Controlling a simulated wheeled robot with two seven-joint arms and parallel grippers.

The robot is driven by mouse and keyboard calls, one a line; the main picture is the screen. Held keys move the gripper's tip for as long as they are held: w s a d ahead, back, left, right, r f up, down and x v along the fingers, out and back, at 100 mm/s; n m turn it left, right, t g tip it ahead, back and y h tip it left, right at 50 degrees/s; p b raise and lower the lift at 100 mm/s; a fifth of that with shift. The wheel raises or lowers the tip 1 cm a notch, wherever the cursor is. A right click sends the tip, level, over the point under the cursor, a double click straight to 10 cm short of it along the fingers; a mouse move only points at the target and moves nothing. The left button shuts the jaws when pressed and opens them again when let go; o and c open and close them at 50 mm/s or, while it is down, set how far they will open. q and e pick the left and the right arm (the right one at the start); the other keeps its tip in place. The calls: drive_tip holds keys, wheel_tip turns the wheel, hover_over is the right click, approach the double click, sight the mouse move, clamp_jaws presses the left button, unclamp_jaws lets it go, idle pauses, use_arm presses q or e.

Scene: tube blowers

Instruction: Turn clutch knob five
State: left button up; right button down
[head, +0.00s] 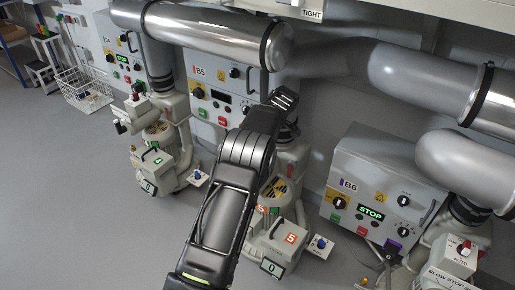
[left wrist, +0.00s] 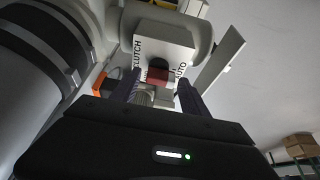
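In the left wrist view, a white box (left wrist: 177,51) marked CLUTCH and AUTO carries a dark red knob (left wrist: 157,76). My left gripper (left wrist: 160,85) is open. Its two dark fingers stand to either side of the knob, with a visible gap on each side, and the knob lines up between the tips. I cannot tell how deep the knob sits between them. In the head view, my black left arm reaches up the middle over blower five (head: 281,189) and hides its clutch box and my fingertips. My right gripper is not in view.
Control box B5 (head: 203,71) stands behind my arm and box B6 (head: 375,177), showing STOP, to the right. Large grey pipes (head: 215,35) cross above. Blower four (head: 164,133) stands left. Clear grey floor (head: 70,200) lies at the left.

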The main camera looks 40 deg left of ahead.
use_arm(q)
drive_tip(key=shift+o, duration=0.6)
drive_tip(key=p+v, duration=0.1)
drive_tip(key=v, duration=0.6)
drive_tip(key=shift+r, duration=0.4)
drive_tip(key=shift+d, duration=0.1)
